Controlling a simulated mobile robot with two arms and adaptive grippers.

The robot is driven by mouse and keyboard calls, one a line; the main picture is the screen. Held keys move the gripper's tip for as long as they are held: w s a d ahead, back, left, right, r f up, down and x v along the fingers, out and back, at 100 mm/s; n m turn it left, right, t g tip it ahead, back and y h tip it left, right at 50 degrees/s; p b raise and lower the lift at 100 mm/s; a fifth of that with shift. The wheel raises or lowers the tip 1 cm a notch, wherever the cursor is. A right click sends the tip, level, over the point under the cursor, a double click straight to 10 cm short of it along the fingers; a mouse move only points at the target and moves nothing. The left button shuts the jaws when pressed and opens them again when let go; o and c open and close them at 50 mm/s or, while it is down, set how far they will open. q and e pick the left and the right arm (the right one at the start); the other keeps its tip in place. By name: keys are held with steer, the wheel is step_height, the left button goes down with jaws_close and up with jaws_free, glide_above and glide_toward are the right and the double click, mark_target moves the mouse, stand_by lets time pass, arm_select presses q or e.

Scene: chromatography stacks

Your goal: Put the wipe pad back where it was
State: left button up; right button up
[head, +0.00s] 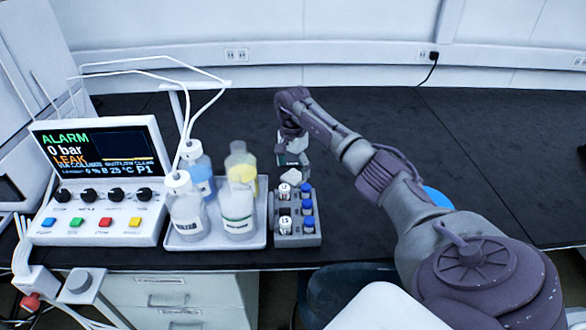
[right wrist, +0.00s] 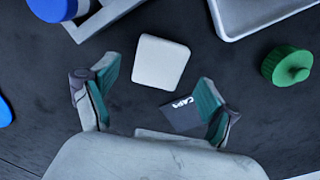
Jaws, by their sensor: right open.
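The wipe pad is a small white square block (right wrist: 162,62) lying on the black bench in the right wrist view. It also shows in the head view as a white wipe pad (head: 291,176) just behind the vial rack. My right gripper (right wrist: 158,84) is open, its teal-lined fingers to either side of the pad's near edge. The gap between them is empty, and I cannot tell its height above the bench. In the head view my right gripper (head: 293,156) hangs just behind the pad. My left gripper is not in view.
The grey vial rack (head: 297,240) and white bottle tray (head: 215,243) stand close to the pad. A dark "CAPS" label (right wrist: 182,114) and a green knobbed cap (right wrist: 287,66) lie nearby. The instrument (head: 100,180) is at left. The bench at far right is clear.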

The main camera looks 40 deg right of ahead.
mark_target(293, 176)
step_height(293, 176, up, 10)
steer(key=p, duration=0.5)
steer(key=shift+f, duration=0.25)
steer(key=shift+p, duration=0.3)
